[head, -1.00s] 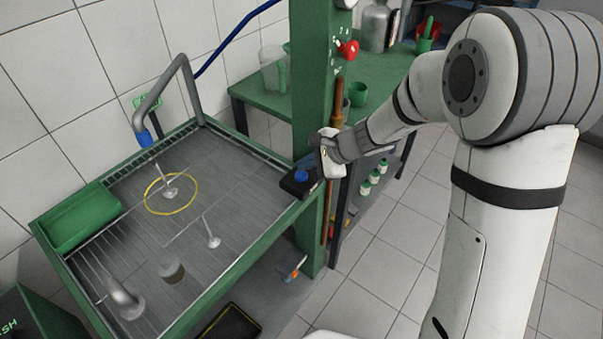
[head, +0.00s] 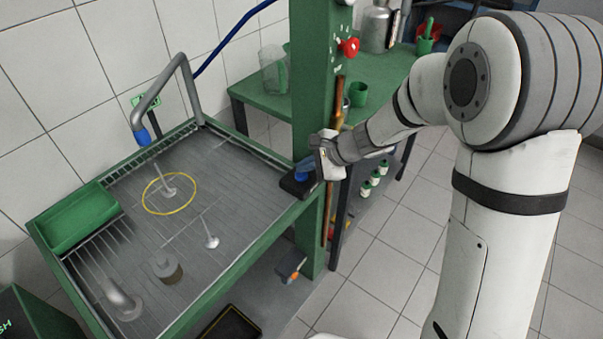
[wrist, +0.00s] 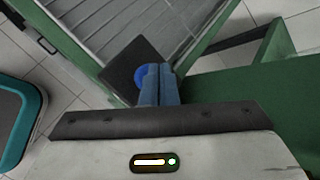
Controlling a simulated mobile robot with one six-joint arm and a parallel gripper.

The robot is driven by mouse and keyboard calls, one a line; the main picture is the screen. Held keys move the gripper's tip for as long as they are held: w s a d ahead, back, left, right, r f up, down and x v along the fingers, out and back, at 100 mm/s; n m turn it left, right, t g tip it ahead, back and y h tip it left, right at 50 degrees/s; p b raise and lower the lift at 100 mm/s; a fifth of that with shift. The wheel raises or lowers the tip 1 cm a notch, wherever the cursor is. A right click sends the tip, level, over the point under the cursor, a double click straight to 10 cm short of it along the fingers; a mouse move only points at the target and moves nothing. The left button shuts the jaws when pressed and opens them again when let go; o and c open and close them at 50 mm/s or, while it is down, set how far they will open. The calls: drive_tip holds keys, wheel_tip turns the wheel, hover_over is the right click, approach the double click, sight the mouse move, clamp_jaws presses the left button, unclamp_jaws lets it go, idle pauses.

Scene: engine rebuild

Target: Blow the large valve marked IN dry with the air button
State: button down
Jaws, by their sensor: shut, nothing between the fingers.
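A metal valve (head: 168,191) stands stem up inside a yellow ring (head: 147,203) on the slatted wash bench, below a blue-tipped air nozzle (head: 142,137). A second valve (head: 211,241) stands nearer the front edge. No IN marking is legible on either. The blue air button (head: 303,173) sits on a dark box at the bench's right corner; it also shows in the wrist view (wrist: 141,77). My gripper (head: 311,172) is shut and empty, its fingertips (wrist: 158,70) right at the button and partly covering it. I cannot tell whether the button is pressed.
A green post (head: 315,90) stands close behind my gripper, with a red knob (head: 349,47) on it. A green tray (head: 78,218) lies at the bench's left. A grey cylindrical part (head: 167,267) and a curved pipe (head: 120,300) are at the front.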

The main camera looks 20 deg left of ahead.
sight(306, 175)
drive_tip(key=shift+f+b, duration=0.55)
drive_tip(key=shift+b, duration=0.1)
idle(0.4)
drive_tip(key=shift+r, duration=0.1)
drive_tip(key=shift+r+p, duration=0.65)
drive_tip(key=shift+r, duration=0.2)
drive_tip(key=shift+r+p, duration=1.8)
drive_tip(key=shift+r, duration=0.75)
